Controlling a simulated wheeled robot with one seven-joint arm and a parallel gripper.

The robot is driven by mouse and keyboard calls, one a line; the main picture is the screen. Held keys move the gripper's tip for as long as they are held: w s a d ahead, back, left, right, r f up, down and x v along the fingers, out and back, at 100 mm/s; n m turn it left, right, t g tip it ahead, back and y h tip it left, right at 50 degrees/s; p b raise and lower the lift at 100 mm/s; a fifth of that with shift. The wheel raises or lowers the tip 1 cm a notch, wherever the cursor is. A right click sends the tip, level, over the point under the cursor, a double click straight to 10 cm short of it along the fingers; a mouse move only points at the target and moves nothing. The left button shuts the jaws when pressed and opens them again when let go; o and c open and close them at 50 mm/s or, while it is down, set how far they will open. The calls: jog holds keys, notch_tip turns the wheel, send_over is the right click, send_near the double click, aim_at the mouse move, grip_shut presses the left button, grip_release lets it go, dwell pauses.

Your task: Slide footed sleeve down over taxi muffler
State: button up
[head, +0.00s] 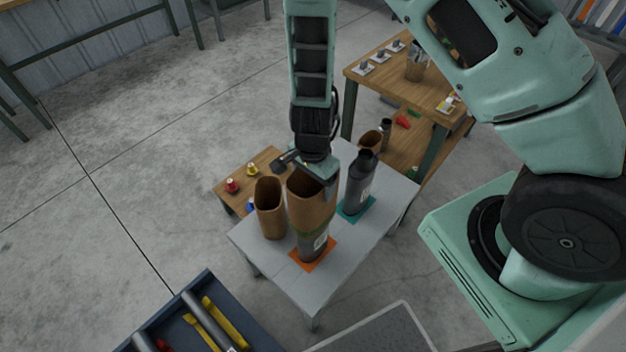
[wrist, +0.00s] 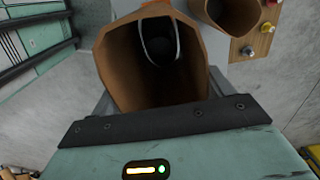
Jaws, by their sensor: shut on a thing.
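My gripper (head: 316,172) is shut on the upper rim of a brown sleeve (head: 312,206). The sleeve is roughly upright above the orange mat (head: 327,247) on the grey table. A dark muffler (head: 314,246) with a white label stands on that mat, its lower part showing below the sleeve. The sleeve hides its upper part in the head view. In the wrist view I look down into the held sleeve (wrist: 118,75); a dark round top (wrist: 160,50) shows inside it. I cannot read which muffler is the taxi one, or see the sleeve's feet clearly.
Another brown sleeve (head: 269,212) stands close left of the held one. A second dark muffler (head: 359,183) stands on a teal mat (head: 356,210) to the right. Another brown sleeve (head: 371,140) is behind. A blue tool tray (head: 208,280) lies in front; a wooden table (head: 372,72) stands behind.

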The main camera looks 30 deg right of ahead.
jog(key=shift+f+b, duration=3.35)
jog(key=shift+f, duration=0.95)
jog(key=o, duration=1.2)
notch_tip(320, 180, up, 8)
jog(key=p, duration=0.8)
jog(key=shift+r, duration=0.1)
